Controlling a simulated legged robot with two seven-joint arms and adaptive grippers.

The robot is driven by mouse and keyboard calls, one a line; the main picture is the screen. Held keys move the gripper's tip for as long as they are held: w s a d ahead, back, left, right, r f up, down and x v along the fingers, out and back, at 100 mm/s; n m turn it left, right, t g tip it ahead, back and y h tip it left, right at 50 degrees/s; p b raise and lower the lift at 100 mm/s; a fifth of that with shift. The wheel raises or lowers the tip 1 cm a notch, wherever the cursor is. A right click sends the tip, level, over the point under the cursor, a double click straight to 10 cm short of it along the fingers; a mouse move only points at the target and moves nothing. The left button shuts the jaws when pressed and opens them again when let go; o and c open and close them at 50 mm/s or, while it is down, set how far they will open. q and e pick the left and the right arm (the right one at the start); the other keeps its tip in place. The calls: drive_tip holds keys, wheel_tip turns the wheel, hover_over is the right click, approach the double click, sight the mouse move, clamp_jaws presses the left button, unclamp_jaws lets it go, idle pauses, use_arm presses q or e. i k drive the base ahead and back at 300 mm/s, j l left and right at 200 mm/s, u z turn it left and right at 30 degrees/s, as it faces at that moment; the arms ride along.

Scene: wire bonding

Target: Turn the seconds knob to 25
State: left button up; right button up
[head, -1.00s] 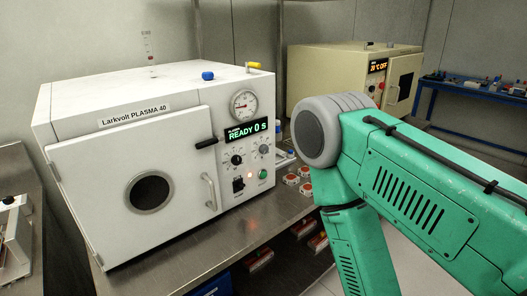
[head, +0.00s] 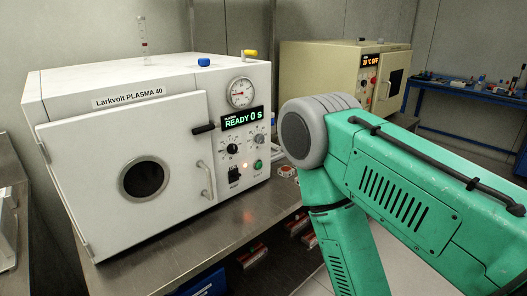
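The white Larkvolt PLASMA 40 machine (head: 80,115) stands on a steel bench, its door shut. Its green display (head: 243,118) reads READY 0 S. Below the display are a black knob (head: 232,149) and a greyer knob (head: 259,140) to its right. Their labels are too small to read, so I cannot tell which sets the seconds. My green right arm covers the right foreground, its grey joint just right of the machine's panel. Neither gripper is in view.
A door handle (head: 206,180), a black switch (head: 234,174) and a green button (head: 258,165) sit near the knobs. A round gauge (head: 241,93) is above the display. A cream oven (head: 320,60) stands behind my arm. The steel bench (head: 215,228) is clear in front.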

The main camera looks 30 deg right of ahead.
sight(259, 138)
drive_tip(key=i+l+u, duration=0.15)
drive_tip(key=l, duration=0.75)
drive_tip(key=l+u, duration=0.1)
drive_tip(key=l, duration=0.85)
